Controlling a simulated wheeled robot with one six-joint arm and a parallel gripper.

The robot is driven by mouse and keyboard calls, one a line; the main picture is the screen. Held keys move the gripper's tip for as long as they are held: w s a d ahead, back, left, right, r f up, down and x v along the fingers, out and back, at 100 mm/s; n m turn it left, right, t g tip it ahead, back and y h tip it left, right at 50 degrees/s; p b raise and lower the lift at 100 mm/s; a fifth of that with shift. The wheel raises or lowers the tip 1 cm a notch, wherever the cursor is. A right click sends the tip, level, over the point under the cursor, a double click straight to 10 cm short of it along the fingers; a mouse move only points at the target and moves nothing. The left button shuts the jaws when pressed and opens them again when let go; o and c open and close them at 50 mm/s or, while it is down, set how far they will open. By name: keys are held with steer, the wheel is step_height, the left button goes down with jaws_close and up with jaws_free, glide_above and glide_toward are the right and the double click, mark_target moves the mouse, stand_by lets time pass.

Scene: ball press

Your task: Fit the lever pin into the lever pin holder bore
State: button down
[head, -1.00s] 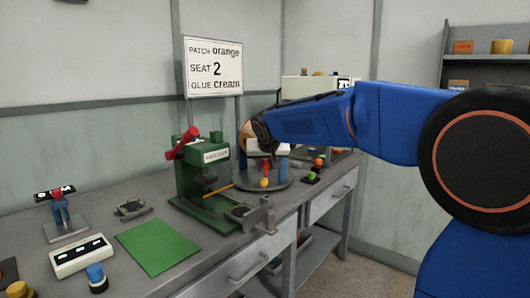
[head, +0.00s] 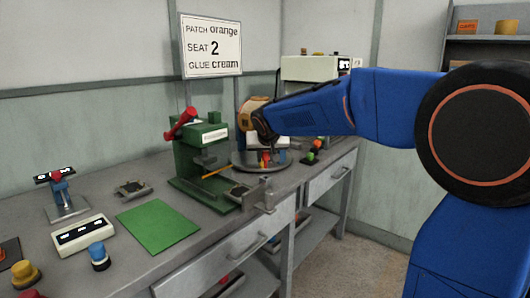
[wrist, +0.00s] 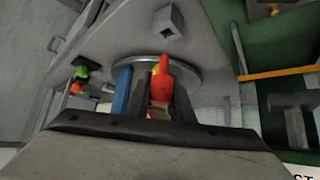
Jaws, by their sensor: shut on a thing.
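A red, rounded pin-like piece (wrist: 162,82) stands between the dark fingers of my gripper (wrist: 160,95), which is shut on it. I take it for the lever pin. In the head view my gripper (head: 265,148) hangs over a round grey turntable (head: 246,168), partly hidden by my arm. A blue upright piece (wrist: 122,92) is just left of the fingers, and a bit of yellow shows behind the red piece. A small grey block with a dark square opening (wrist: 168,20) is ahead of the fingers, clear of the red piece; I cannot tell whether it is the holder.
A green press (head: 198,158) with a red lever (head: 181,123) stands left of the turntable, an orange rod (head: 216,172) beside it. A grey bracket (head: 264,198) is at the table's front edge. A green mat (head: 158,226) lies free at front left.

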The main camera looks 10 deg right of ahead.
steer(key=shift+f, duration=1.1)
steer(key=shift+f, duration=2.35)
stand_by(0.7)
steer(key=c, duration=1.5)
jaws_free()
steer(key=v, duration=1.7)
steer(key=shift+s+r, duration=0.15)
steer(key=shift+s, duration=0.05)
steer(key=shift+s, duration=0.1)
steer(key=s+d+f+g, duration=0.1)
steer(key=s+d+f, duration=0.1)
steer(key=s+f, duration=0.4)
steer(key=s+d+f+n+g+y, duration=0.1)
steer(key=s+d+f, duration=0.2)
steer(key=s+f, duration=0.4)
steer(key=s+d+f+g, duration=0.2)
steer(key=s+f, duration=0.5)
steer(key=s, duration=1.4)
steer(key=shift+d+n, duration=0.4)
steer(key=shift+d, duration=0.3)
